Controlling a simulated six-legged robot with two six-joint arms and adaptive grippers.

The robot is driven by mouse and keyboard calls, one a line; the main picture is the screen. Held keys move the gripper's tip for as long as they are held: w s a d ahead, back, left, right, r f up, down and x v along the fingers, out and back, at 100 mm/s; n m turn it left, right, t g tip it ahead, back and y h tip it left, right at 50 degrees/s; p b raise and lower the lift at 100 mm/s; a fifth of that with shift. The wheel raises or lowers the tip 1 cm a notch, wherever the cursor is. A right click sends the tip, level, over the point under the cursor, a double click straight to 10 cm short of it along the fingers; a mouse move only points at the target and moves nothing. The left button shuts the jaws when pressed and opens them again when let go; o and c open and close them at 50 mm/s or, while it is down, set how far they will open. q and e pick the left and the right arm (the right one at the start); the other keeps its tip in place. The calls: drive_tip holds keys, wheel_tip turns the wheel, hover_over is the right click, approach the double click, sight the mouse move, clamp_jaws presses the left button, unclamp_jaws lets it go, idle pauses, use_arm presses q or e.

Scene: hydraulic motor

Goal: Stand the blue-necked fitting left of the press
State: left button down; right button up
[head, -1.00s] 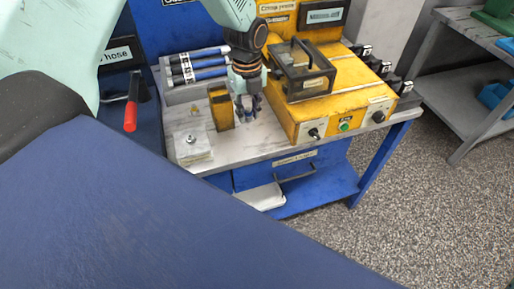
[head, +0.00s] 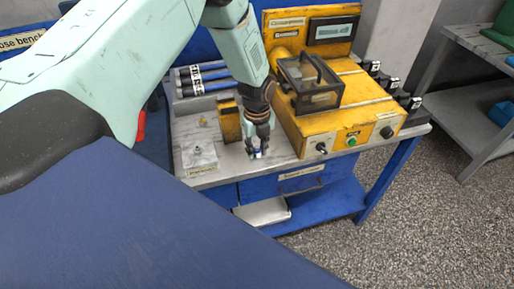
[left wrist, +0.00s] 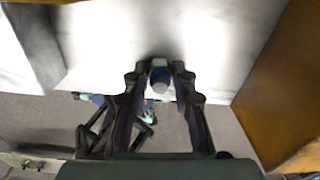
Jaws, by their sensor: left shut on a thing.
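My left gripper (head: 257,152) points down just left of the yellow press (head: 330,127). It is shut on the small fitting (head: 259,154), which shows as a white and blue bit between the fingertips. In the left wrist view the fitting (left wrist: 160,77) has a pale top and a blue part, held between both fingers (left wrist: 160,84). It looks roughly upright, over or on the grey bench top (head: 215,128); I cannot tell whether its base touches. The fingers hide most of it. My right gripper is not in view.
A yellow block (head: 229,121) stands close left of the gripper. A pale square plate (head: 200,157) lies farther left near the front edge. Bench space between plate and block is narrow.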

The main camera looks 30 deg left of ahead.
use_arm(q)
drive_tip(key=shift+a+f, duration=0.1)
drive_tip(key=shift+f, duration=0.05)
drive_tip(key=c, duration=1.5)
unclamp_jaws()
drive_tip(key=o, duration=0.4)
drive_tip(key=shift+s, duration=0.1)
